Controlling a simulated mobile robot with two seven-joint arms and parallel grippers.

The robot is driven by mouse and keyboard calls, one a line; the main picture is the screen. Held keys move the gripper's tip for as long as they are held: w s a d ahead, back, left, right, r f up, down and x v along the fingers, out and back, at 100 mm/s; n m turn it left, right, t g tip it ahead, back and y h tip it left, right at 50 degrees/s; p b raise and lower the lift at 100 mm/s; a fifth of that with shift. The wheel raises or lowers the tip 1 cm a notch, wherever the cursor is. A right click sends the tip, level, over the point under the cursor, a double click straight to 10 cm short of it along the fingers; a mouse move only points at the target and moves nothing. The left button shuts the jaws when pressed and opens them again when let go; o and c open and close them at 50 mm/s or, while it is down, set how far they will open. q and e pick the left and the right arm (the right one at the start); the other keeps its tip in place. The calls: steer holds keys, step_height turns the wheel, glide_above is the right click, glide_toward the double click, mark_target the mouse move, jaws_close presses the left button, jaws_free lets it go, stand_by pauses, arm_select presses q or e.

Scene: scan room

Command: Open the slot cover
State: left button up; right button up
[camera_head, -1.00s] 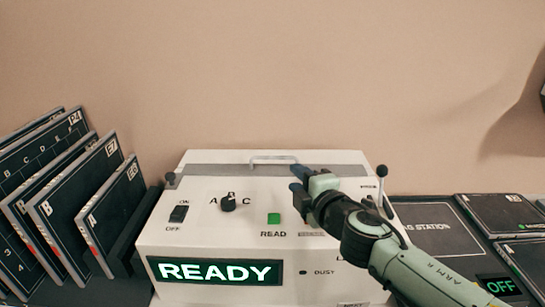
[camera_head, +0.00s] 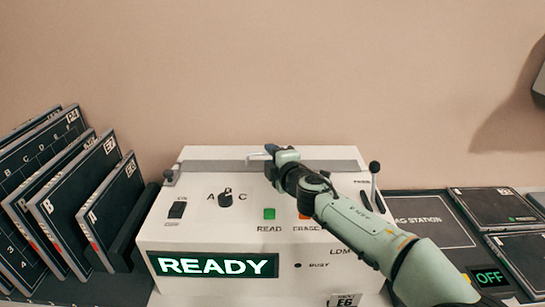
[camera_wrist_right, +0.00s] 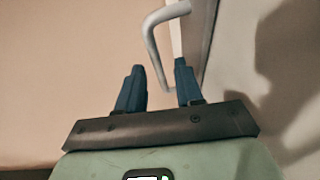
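The slot cover (camera_head: 215,166) is a grey strip along the top of the white machine (camera_head: 200,230). It lies flat and looks closed. Its light bar handle (camera_head: 254,157) shows just left of my right gripper (camera_head: 271,151), which hides the rest of it. In the right wrist view the handle (camera_wrist_right: 153,45) is a bent grey bar reaching down between the two blue fingers. My right gripper (camera_wrist_right: 158,68) is open there, with a gap between the fingers. I cannot tell whether a finger touches the bar. My left gripper is not in view.
A lever (camera_head: 374,182) with a black knob stands at the machine's right side. The display (camera_head: 214,265) reads READY. Dark panels (camera_head: 75,190) lean in a rack at left. A dark counter (camera_head: 430,218) with an OFF display (camera_head: 489,278) is at right.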

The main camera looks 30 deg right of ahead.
jaws_close()
stand_by(1.4)
